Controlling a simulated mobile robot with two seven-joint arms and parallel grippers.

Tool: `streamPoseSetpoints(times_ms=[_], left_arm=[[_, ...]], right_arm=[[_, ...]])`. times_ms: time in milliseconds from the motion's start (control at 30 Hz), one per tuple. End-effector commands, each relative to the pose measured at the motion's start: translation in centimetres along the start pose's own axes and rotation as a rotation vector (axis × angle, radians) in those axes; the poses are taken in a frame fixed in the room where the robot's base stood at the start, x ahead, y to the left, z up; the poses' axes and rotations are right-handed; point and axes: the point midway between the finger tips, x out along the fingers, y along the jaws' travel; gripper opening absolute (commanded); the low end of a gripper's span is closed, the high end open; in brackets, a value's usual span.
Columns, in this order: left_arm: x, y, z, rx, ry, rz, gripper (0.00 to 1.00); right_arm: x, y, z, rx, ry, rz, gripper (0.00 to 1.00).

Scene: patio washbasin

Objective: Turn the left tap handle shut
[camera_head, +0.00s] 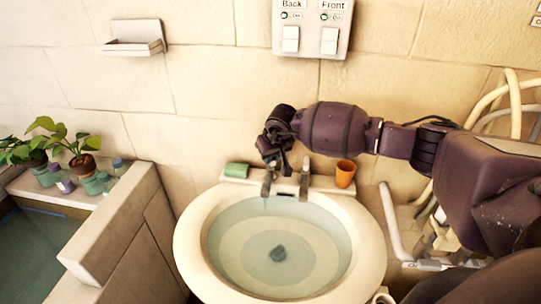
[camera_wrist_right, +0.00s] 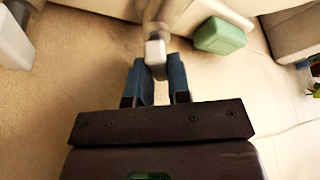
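The washbasin (camera_head: 190,245) holds water, with a dark plug-like spot in the middle. At its back rim stand two tap handles. The left tap handle (camera_head: 268,184) is below my right gripper (camera_head: 268,162), which comes down from behind it. The right tap handle (camera_head: 304,180) stands apart from it. In the right wrist view, the gripper's two blue fingers (camera_wrist_right: 158,75) are a little apart, with the pale end of a tap handle (camera_wrist_right: 154,52) at the gap between their tips. Whether they press on it cannot be seen. My left gripper is out of view.
A green soap block (camera_head: 237,170) lies on the rim left of the taps, and also shows in the wrist view (camera_wrist_right: 220,36). An orange cup (camera_head: 345,174) stands right of them. Potted plants (camera_head: 82,160) and small bottles stand on the left ledge. Pipes (camera_head: 393,225) run at right.

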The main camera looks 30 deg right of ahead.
Motion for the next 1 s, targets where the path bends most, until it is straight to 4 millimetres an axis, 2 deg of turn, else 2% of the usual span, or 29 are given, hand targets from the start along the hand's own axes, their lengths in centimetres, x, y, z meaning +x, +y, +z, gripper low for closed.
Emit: streamPoseSetpoints(times_ms=[100,467,1000], left_arm=[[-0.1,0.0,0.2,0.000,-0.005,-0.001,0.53],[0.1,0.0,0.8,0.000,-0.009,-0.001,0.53],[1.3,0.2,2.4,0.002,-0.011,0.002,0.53]], right_arm=[[0.0,0.0,0.0,0.000,0.000,0.000,0.00],[0.1,0.0,0.0,0.060,0.002,0.027,0.00],[0.1,-0.1,-0.1,0.420,0.002,0.176,0.00]])
